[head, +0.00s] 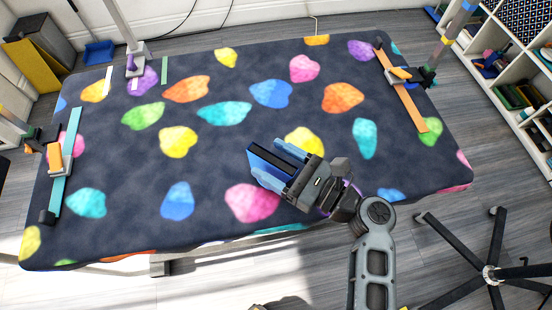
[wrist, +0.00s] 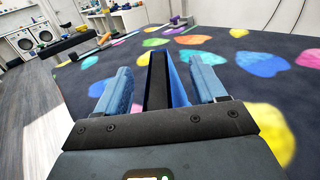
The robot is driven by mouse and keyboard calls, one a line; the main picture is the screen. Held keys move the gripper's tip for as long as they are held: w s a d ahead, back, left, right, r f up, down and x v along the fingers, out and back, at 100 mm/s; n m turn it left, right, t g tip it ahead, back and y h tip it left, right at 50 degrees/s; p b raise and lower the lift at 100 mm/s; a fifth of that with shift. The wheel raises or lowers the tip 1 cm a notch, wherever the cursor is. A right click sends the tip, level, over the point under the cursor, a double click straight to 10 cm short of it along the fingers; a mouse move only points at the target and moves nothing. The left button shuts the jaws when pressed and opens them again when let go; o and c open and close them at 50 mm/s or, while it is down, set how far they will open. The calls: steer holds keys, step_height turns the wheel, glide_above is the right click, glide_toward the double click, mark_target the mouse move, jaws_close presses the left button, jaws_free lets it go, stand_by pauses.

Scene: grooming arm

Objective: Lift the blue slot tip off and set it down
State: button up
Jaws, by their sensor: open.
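A blue piece with a dark face, which looks like the blue slot tip (head: 272,162), is at my gripper over the near middle of the patterned table. In the wrist view the piece (wrist: 157,82) stands between the two light blue fingers. My gripper (head: 279,163) is open around it; it also shows in the wrist view (wrist: 163,86). A clear gap shows between the piece and the left finger. The blue side is close to the right finger, and I cannot tell whether they touch. Its lower end and what bears it are hidden.
The table (head: 110,235) has a dark cover with coloured blobs. A teal rail (head: 67,165) lies along its left edge and an orange rail (head: 408,105) at its right. A post (head: 117,22) stands at the back. A chair base (head: 490,272) is at front right.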

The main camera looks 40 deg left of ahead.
mark_target(294, 174)
steer(key=shift+w+d+b, duration=0.15)
steer(key=shift+d+b, duration=0.05)
steer(key=shift+d, duration=1.75)
steer(key=shift+w+d+b, duration=0.15)
steer(key=shift+d+b, duration=0.05)
steer(key=shift+d, duration=1.75)
